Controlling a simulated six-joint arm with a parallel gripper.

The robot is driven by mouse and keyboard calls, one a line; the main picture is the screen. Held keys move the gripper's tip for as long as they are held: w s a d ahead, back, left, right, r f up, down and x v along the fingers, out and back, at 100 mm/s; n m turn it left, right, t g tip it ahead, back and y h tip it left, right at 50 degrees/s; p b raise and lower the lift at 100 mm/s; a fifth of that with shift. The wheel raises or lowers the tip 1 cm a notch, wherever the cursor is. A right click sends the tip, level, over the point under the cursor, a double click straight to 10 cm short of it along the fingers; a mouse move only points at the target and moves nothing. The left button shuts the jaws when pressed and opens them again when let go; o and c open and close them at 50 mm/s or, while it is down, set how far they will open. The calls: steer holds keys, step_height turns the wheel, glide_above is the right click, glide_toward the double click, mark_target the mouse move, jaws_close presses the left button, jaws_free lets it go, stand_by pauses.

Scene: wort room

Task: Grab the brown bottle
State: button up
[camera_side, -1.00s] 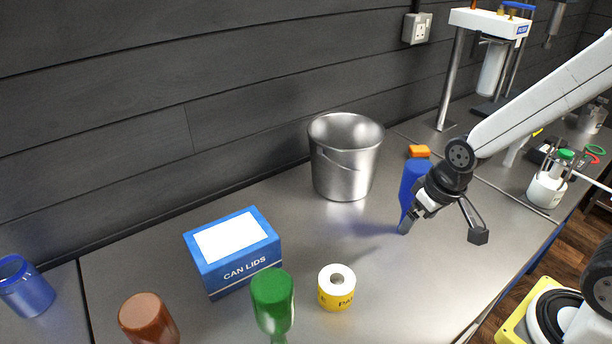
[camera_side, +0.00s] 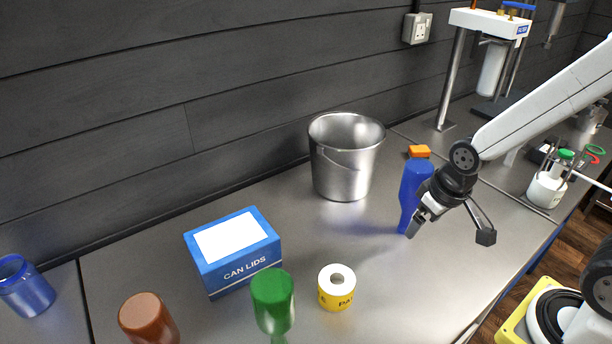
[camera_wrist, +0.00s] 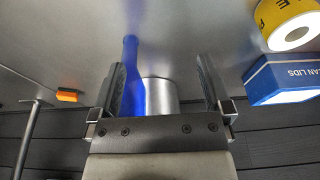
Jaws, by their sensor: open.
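The brown bottle (camera_side: 148,320) stands at the front left of the bench in the side view, its lower part cut off by the picture edge. It does not show in the wrist view. My gripper (camera_side: 448,232) is open and empty at the right of the bench, far from the brown bottle. A blue bottle (camera_side: 413,192) stands just left of and behind my gripper in the side view. In the wrist view my gripper's fingers (camera_wrist: 166,85) are spread, with the blue bottle (camera_wrist: 131,75) showing beyond them near the left finger.
A green bottle (camera_side: 272,300), a yellow tape roll (camera_side: 336,290) and a blue can lids box (camera_side: 235,254) stand near the brown bottle. A metal bucket (camera_side: 343,160) stands by the wall. A blue cup (camera_side: 28,290) is far left. An orange block (camera_side: 419,151) lies behind the blue bottle.

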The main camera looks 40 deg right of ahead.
steer(key=m+g+y, duration=0.2)
steer(key=m+y, duration=1.1)
steer(key=m, duration=0.5)
glide_toward(160, 301)
steer(key=x, duration=0.5)
steer(key=shift+f+y, duration=0.15)
steer(key=shift+y, duration=0.15)
steer(key=shift+x, duration=1.3)
steer(key=shift+x, duration=2.65)
